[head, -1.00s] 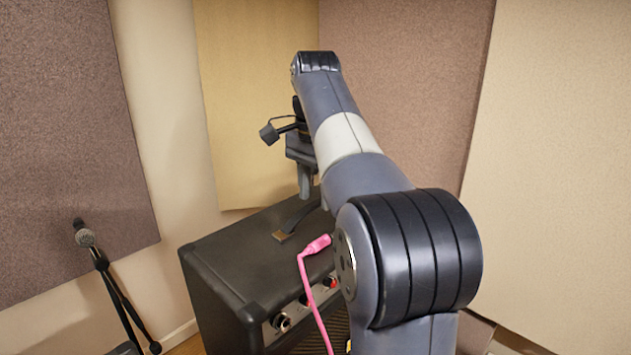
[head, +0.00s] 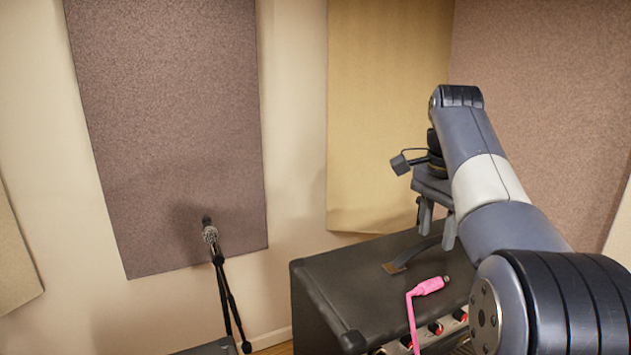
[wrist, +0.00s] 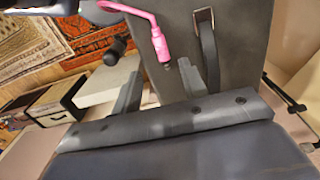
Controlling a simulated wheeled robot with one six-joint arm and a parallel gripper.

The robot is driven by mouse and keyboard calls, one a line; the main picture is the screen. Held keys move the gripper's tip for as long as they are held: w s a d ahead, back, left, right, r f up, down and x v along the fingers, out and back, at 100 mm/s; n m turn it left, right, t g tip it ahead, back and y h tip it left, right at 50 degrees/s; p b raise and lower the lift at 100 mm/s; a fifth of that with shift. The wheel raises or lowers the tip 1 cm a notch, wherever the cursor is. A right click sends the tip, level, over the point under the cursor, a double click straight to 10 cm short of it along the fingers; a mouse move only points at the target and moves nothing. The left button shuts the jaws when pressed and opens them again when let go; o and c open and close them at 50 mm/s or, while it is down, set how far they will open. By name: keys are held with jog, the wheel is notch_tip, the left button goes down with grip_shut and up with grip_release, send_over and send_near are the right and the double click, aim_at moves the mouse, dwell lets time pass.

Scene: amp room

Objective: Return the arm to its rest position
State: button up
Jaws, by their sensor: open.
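My arm reaches out from the lower right in the head view, bent down at its far end. My gripper (head: 437,230) hangs above the top of a black amplifier (head: 340,278), with its two fingers apart and nothing seen between them. In the wrist view the fingers of my gripper (wrist: 170,80) also stand apart. A pink cable plug (head: 428,286) with a bare metal tip is at the amplifier's front top edge, apart from the fingers in the head view. The plug also shows in the wrist view (wrist: 158,42); whether it rests on the amplifier is unclear.
The amplifier has a strap handle (head: 408,256) on top and knobs (head: 435,327) on its front. A microphone on a stand (head: 222,275) is to the left. Acoustic panels (head: 170,130) cover the walls behind. The wrist view shows patterned rugs (wrist: 35,50).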

aim_at(427, 283)
notch_tip(427, 283, down, 11)
jog(key=shift+r, duration=0.1)
dwell(0.4)
